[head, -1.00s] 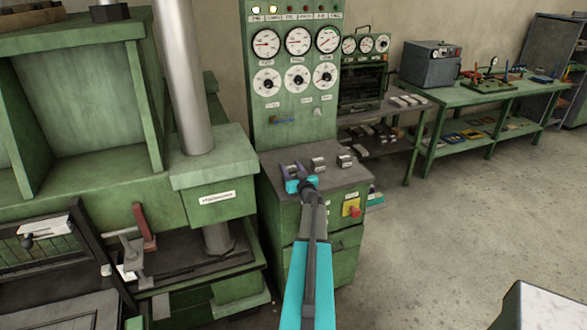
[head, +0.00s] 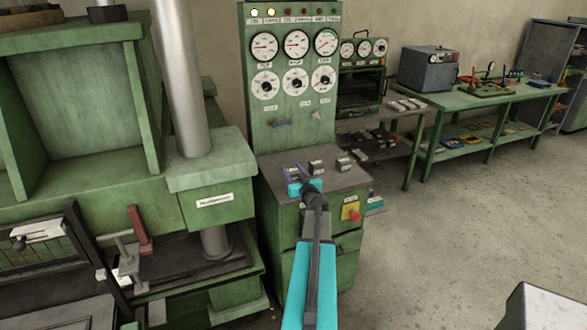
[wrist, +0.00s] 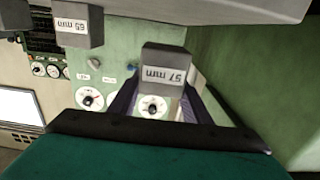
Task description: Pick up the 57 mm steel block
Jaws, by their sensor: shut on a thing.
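The 57 mm steel block (wrist: 165,62) is a small grey block with a pale label, which reads upside down in the wrist view. My gripper (wrist: 162,88) is shut on it, with one dark finger on each side. Green panel shows between the block and the console top in the wrist view, so the block appears clear of the surface. In the head view my gripper (head: 297,175) is above the left part of the console top (head: 333,181); the held block is too small and covered to make out there.
The 65 mm block (wrist: 77,26) stands on the console top beside my gripper. Two blocks, one nearer (head: 316,166) and one further right (head: 344,164), sit right of my gripper. The gauge panel (head: 290,90) rises behind. A green press (head: 215,190) stands left.

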